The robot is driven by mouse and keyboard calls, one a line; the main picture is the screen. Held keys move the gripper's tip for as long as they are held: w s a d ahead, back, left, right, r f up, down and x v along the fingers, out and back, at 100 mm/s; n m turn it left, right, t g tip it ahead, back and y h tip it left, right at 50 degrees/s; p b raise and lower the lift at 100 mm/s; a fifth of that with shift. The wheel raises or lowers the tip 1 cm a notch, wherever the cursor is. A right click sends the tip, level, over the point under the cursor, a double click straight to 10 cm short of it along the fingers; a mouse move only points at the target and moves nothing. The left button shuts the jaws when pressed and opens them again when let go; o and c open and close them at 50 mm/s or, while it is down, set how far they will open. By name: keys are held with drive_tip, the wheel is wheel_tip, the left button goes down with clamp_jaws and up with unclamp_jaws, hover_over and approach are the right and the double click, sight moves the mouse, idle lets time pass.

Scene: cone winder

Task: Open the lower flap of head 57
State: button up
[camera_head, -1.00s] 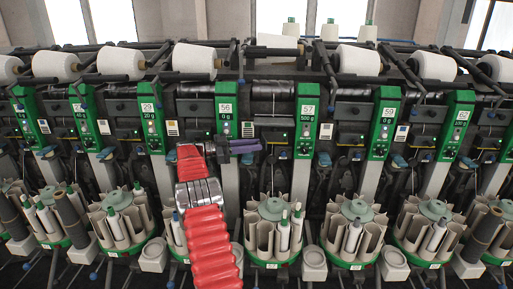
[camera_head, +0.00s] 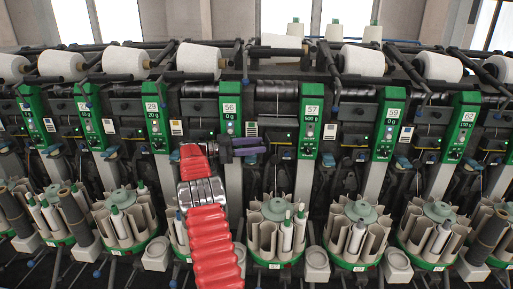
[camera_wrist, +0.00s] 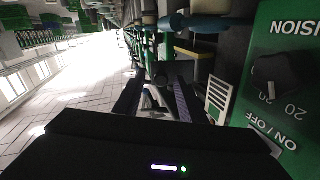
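Head 57 carries a green panel (camera_head: 310,120) marked "57" and "500 g", right of centre in the head view. Its dark front sits among black parts beside the panel; I cannot single out the lower flap. My gripper (camera_head: 250,147), at the end of the red arm, is left of the 57 panel and just right of the lower part of the 56 panel (camera_head: 230,116). In the wrist view my gripper's two dark fingers (camera_wrist: 157,98) stand apart with nothing clearly held between them. A green panel with a black knob (camera_wrist: 277,78) is close on the right there.
Round bobbin magazines, such as the one below head 57 (camera_head: 277,228), stand along the front with pale tubes. White cones (camera_head: 197,57) lie along the top. A panel marked "59" (camera_head: 387,125) is to the right. The wrist view shows an open tiled floor (camera_wrist: 75,85) on the left.

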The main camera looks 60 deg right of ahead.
drive_tip(key=v, duration=1.3)
drive_tip(key=shift+w+a, duration=0.1)
drive_tip(key=shift+c, duration=0.2)
